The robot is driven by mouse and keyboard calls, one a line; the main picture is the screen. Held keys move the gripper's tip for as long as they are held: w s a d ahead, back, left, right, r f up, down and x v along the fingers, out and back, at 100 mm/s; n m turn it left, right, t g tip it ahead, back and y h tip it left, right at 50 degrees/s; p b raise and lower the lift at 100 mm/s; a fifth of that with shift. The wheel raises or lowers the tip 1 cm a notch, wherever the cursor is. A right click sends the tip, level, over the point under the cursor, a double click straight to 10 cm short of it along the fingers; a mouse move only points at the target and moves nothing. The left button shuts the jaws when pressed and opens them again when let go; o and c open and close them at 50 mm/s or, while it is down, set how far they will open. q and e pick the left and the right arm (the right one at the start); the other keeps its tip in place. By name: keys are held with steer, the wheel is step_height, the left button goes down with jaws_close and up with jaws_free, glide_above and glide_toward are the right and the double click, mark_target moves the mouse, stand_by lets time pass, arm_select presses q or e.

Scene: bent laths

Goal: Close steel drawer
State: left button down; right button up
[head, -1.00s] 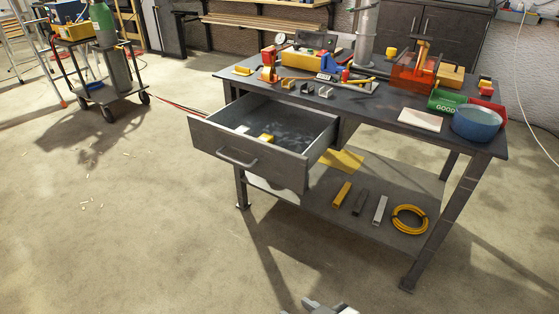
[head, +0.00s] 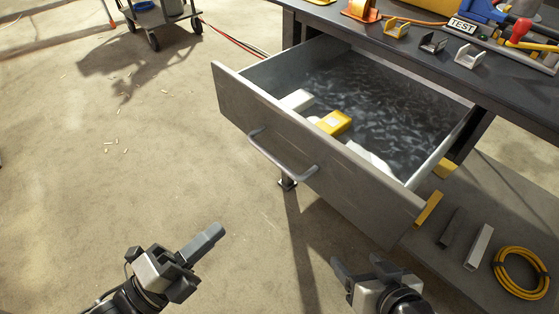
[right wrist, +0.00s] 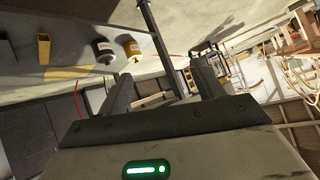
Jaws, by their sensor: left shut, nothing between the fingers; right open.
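The grey steel drawer (head: 232,87) is pulled well out from under the workbench in the head view. Its bar handle (head: 283,160) is on the front panel, with no gripper touching it. Inside lie a yellow block (head: 334,122) and some white items. My left gripper (head: 214,233) is shut and empty, low in front of the drawer and left of the handle. My right gripper (head: 357,266) is open and empty, below and in front of the drawer's right half. Its spread fingers also show in the right wrist view (right wrist: 161,88); I cannot make out the drawer there.
The workbench top (head: 400,45) carries small clamps, a TEST label and tools. A lower shelf (head: 510,200) at the right holds metal bars and a coiled yellow hose (head: 521,273). A wheeled cart (head: 165,15) stands far back. The floor at left is mostly clear.

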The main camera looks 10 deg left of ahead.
arm_select(q)
steer(key=b+x, duration=0.1)
steer(key=x, duration=1.2)
steer(key=shift+d+r, duration=0.3)
steer(key=shift+w, duration=0.1)
